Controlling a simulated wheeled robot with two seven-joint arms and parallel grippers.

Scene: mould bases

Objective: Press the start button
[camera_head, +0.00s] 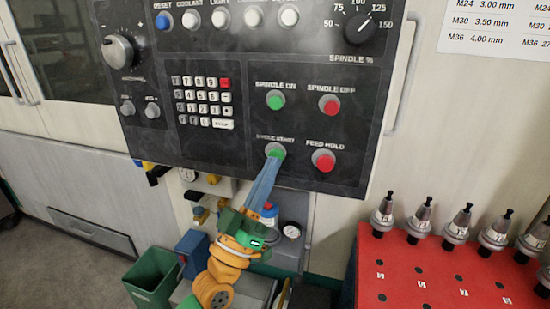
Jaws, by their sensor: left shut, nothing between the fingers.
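The control panel (215,140) fills the upper middle of the head view. A green button (275,150), with a label above it that reads like "cycle start", sits low on the panel. My left gripper (272,161) is shut and empty, its blue fingers pointing up at this button. The fingertips overlap the button's lower part; I cannot tell whether they touch it or whether it is pressed in. My right gripper is not in view.
A red feed hold button (324,160) is close on the right. A green spindle on button (275,100) and a red spindle off button (329,104) are above. A red tool rack (400,275) with several tool holders stands lower right. A green bin (152,278) is lower left.

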